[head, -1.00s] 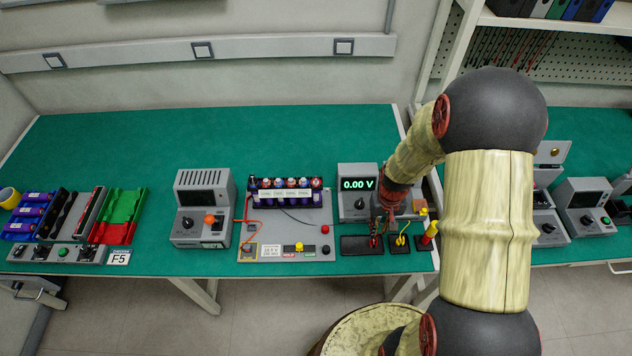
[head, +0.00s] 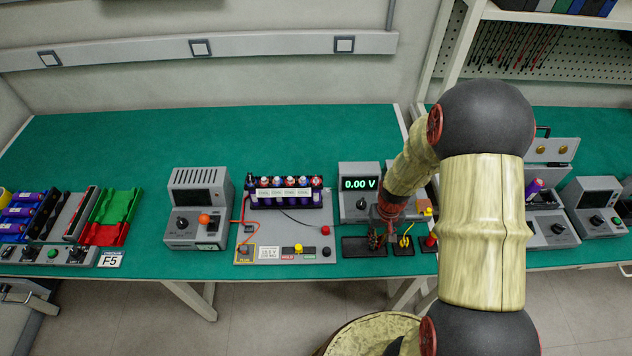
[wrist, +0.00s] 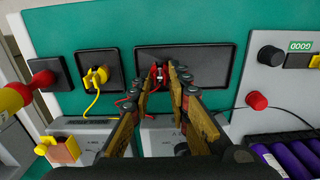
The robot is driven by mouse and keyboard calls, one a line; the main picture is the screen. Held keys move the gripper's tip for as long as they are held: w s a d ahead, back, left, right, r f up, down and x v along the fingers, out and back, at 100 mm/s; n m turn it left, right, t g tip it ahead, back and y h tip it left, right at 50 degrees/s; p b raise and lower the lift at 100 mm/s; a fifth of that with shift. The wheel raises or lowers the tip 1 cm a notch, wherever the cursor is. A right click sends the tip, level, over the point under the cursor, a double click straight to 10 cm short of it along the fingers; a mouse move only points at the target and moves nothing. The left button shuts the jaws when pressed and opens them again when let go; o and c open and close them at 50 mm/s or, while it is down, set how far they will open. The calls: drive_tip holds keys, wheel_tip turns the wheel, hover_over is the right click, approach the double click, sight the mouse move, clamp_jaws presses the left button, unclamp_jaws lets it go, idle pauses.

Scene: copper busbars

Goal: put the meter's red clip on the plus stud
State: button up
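The meter (head: 360,205) reads 0.00 V at the back of the bench. The red clip (wrist: 158,72) lies at a black tray (wrist: 205,60), its thin red lead running back towards the meter. My gripper (wrist: 161,74) is low over this tray, with one finger on each side of the clip and what looks like a small gap. In the head view my gripper (head: 378,240) hides most of the clip. The battery board (head: 275,245) stands to the left and carries a red knob (head: 325,230). I cannot tell which part is the plus stud.
A yellow clip (wrist: 97,75) sits in the smaller black tray (wrist: 85,95) beside it. A red and yellow piece (wrist: 42,78) stands farther along. Purple cells (wrist: 285,155) fill the board's rack. Open green bench lies behind the devices.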

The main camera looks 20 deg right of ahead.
sight(378, 240)
drive_tip(key=shift+c, duration=0.8)
clamp_jaws()
drive_tip(key=shift+r, duration=0.15)
drive_tip(key=shift+r+p, duration=1.65)
drive_tip(key=shift+r, duration=0.3)
